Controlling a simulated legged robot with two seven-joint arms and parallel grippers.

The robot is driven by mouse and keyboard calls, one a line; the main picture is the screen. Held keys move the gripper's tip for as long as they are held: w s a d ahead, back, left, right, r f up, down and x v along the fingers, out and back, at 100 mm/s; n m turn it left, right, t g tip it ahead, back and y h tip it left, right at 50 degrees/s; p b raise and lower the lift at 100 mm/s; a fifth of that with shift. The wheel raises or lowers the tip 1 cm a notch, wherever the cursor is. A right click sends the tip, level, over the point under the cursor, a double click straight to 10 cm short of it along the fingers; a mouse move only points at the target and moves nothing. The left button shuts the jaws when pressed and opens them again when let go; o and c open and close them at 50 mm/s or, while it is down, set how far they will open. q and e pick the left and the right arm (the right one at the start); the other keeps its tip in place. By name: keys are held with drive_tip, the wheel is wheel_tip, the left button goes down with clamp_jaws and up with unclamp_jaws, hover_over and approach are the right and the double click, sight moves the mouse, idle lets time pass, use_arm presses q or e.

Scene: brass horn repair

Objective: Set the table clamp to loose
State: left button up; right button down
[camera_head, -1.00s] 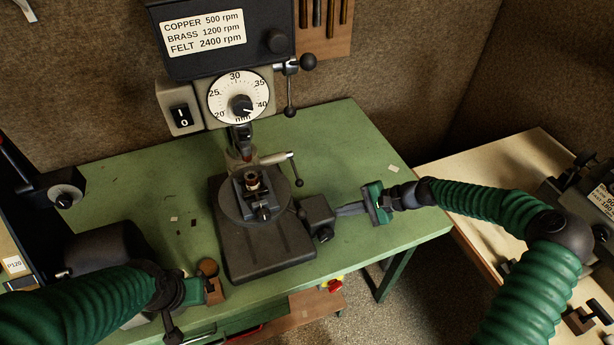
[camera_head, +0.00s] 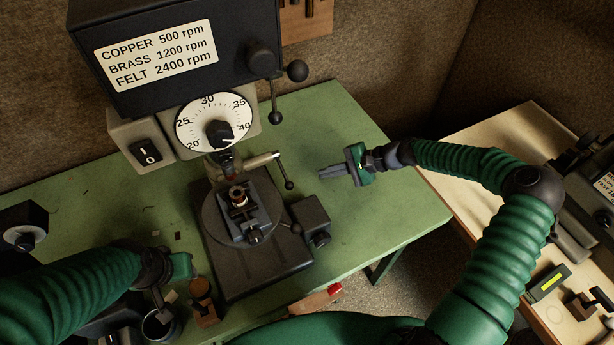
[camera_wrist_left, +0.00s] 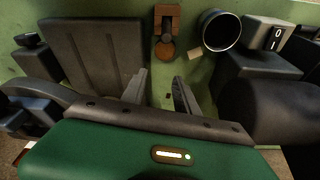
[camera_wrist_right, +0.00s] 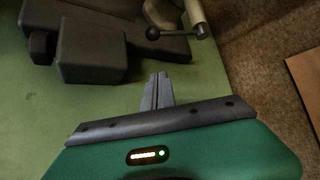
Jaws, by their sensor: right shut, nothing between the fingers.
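The drill press stands on the green bench. A lever with a black ball end (camera_head: 289,185) hangs from the metal arm (camera_head: 262,159) at its column. I take this lever for the table clamp but see no label saying so. It also shows in the right wrist view (camera_wrist_right: 153,33). My right gripper (camera_head: 320,173) is shut and empty. It is right of the lever, apart from it, fingers pointing left. In the right wrist view its fingertips (camera_wrist_right: 160,75) touch nothing. My left gripper (camera_wrist_left: 155,85) is open and empty over the bench's left part.
A dark box with a knob (camera_head: 311,216) sits at the right of the press base (camera_head: 255,270). A small vise (camera_head: 240,215) is on the round table. A feed lever (camera_head: 275,105) hangs above. A cup (camera_wrist_left: 221,32) stands near my left gripper. The bench's right part is clear.

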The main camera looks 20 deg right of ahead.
sight(283, 171)
drive_tip(key=p+x, duration=0.1)
drive_tip(key=x, duration=0.3)
drive_tip(key=p+x, duration=0.1)
drive_tip(key=x, duration=0.3)
drive_tip(key=shift+w+a+f, duration=0.1)
drive_tip(key=shift+w+f, duration=0.2)
drive_tip(key=shift+w, duration=0.05)
drive_tip(key=s+a+r+p, duration=0.2)
drive_tip(key=p, duration=0.1)
drive_tip(key=shift+s, duration=0.25)
drive_tip(key=shift+w, duration=0.1)
drive_tip(key=shift+r+g, duration=0.3)
drive_tip(key=shift+p, duration=0.3)
